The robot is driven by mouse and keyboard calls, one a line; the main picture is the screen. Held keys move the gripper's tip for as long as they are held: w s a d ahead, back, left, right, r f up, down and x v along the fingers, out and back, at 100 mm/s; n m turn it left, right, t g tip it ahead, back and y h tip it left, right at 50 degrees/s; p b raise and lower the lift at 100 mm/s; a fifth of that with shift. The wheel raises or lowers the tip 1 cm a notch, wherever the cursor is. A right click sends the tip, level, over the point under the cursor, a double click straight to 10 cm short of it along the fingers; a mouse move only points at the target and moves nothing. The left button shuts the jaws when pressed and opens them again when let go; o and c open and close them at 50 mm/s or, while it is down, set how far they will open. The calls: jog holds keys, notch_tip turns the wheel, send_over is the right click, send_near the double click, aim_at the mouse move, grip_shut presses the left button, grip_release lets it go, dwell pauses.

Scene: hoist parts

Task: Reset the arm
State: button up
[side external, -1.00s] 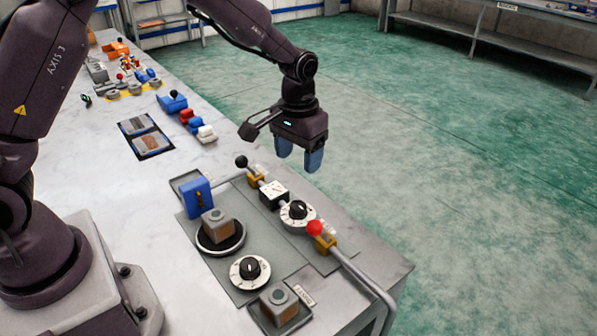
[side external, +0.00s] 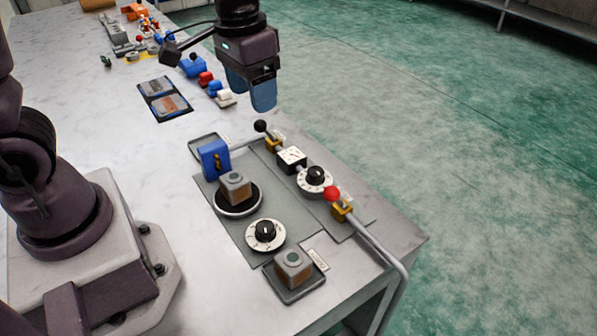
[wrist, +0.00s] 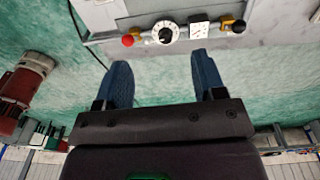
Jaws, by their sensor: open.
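My gripper (side external: 250,92) is in the air above the bench, behind the fixture plate in the side external view. Its two blue fingers are apart with nothing between them. In the wrist view my gripper (wrist: 160,80) also shows open and empty, with green floor between the fingers. The control row lies beyond the fingertips there: a red-knobbed lever (wrist: 128,41), a white dial (wrist: 165,33), a gauge (wrist: 199,30) and a black-knobbed lever (wrist: 238,26).
One block (side external: 235,187) sits on a round pad, another (side external: 293,267) on a square tray. A second dial (side external: 265,235) and a blue bracket (side external: 214,158) are close by. A pipe (side external: 385,258) runs along the bench edge. Small coloured parts (side external: 213,85) lie farther back.

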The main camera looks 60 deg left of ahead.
jog(key=s+r+t, duration=0.4)
jog(key=s+r, duration=0.4)
jog(key=s, duration=0.3)
jog(key=shift+s+a+r+t, duration=0.15)
jog(key=shift+s+a+t, duration=0.05)
jog(key=shift+a+t, duration=0.25)
